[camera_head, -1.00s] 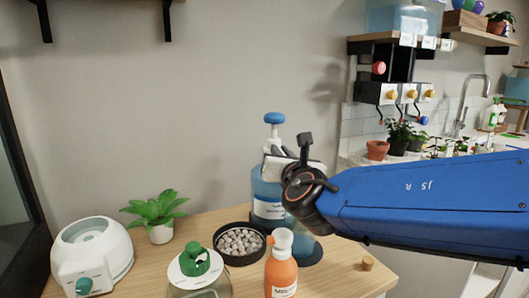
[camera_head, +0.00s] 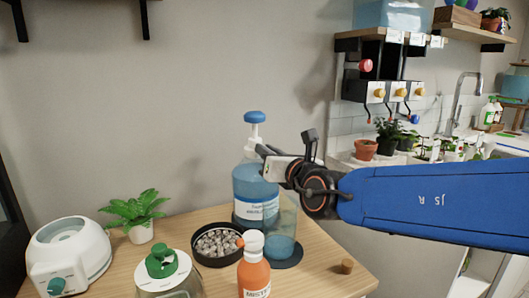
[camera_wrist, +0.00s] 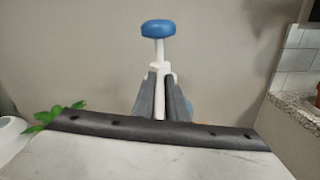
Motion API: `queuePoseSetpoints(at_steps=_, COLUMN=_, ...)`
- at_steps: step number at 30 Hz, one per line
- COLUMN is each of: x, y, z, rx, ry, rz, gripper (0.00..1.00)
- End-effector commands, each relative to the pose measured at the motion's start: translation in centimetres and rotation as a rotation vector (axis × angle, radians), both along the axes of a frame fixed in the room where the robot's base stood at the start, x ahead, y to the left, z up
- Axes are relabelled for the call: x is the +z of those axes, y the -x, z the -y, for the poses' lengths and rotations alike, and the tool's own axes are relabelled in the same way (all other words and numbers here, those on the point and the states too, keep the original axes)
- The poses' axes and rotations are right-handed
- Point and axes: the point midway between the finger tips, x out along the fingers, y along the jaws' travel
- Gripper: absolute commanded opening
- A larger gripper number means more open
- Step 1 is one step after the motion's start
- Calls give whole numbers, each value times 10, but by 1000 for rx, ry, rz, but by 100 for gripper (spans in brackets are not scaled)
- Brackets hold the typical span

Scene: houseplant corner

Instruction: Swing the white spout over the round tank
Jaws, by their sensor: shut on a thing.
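A blue-tinted pump bottle (camera_head: 256,190) with a white label stands on the wooden table. A blue knob (camera_head: 254,117) tops its white pump; the knob also shows in the wrist view (camera_wrist: 158,28). My gripper (camera_head: 266,152) reaches in from the right beside the pump. In the wrist view its dark fingers (camera_wrist: 160,98) are shut on the white spout (camera_wrist: 160,78), below the knob. The spout's outer end is hidden by the gripper. A clear round tank (camera_head: 284,228) with bluish liquid stands right of the bottle, below my gripper.
A black bowl of pale pebbles (camera_head: 228,262), an orange mister bottle (camera_head: 254,275) and a green-capped vessel (camera_head: 165,288) stand in front. A fern (camera_head: 140,215) and white appliance (camera_head: 68,255) are left. A cork (camera_head: 346,267) lies on the right.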

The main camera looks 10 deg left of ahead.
Motion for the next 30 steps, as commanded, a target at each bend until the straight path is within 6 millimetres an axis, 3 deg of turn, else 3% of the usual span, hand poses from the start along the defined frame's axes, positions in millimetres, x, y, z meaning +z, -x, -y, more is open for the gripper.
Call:
queuePoseSetpoints(at_steps=14, x=3, y=-1, z=1, rx=1, ry=-4, rz=3, gripper=0)
queuePoseSetpoints(at_steps=15, x=3, y=-1, z=1, rx=1, ry=-4, rz=3, gripper=19)
queuePoseSetpoints(at_steps=17, x=3, y=-1, z=1, rx=1, ry=-4, rz=3, gripper=29)
queuePoseSetpoints(at_steps=30, x=2, y=7, z=5, rx=2, ry=-3, rz=2, gripper=29)
